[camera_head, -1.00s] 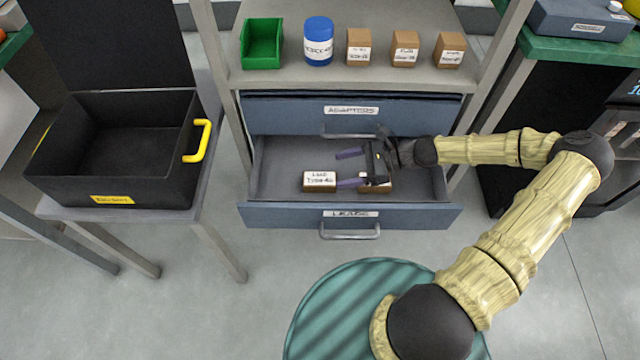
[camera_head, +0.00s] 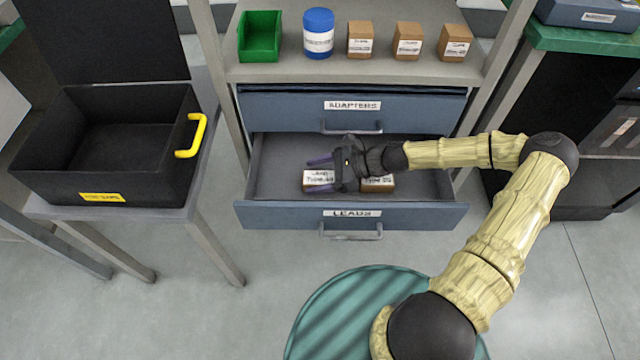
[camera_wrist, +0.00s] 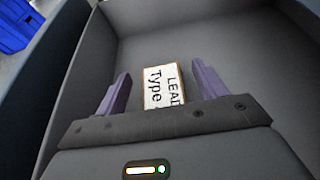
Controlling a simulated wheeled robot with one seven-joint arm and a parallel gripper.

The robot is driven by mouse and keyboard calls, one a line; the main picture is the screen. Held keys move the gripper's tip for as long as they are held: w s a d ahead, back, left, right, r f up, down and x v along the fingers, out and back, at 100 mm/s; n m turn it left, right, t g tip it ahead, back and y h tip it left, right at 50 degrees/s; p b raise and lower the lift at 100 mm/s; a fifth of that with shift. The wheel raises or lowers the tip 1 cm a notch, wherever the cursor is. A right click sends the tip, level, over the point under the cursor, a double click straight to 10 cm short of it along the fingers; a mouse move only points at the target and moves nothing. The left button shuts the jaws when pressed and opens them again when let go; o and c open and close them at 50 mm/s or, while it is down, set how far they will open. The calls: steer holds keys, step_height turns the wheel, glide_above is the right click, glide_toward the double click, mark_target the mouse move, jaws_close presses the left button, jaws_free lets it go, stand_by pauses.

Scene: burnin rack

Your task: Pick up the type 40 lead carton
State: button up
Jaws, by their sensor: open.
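Two small brown cartons with white labels lie in the open drawer. The left lead carton (camera_head: 317,177) appears to read type 40, though its number is small and blurred. The right carton (camera_head: 379,183) has a label I cannot read surely, and my gripper partly covers it. My gripper (camera_head: 321,174) is open, with its purple fingers pointing left over the left carton. In the wrist view a carton labelled "LEAD Type" (camera_wrist: 164,88) lies between and just beyond my open fingers (camera_wrist: 161,70). Its number is cut off there. I see no finger touching it.
The drawer marked LEADS (camera_head: 270,213) is pulled out below the shut ADAPTERS drawer (camera_head: 290,112). The shelf above holds a green bin (camera_head: 260,38), a blue-lidded jar (camera_head: 318,35) and several cartons. A black open case (camera_head: 60,175) stands left.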

steer(key=shift+a+f, duration=0.25)
steer(key=shift+a, duration=0.3)
steer(key=shift+c, duration=0.2)
steer(key=c, duration=1)
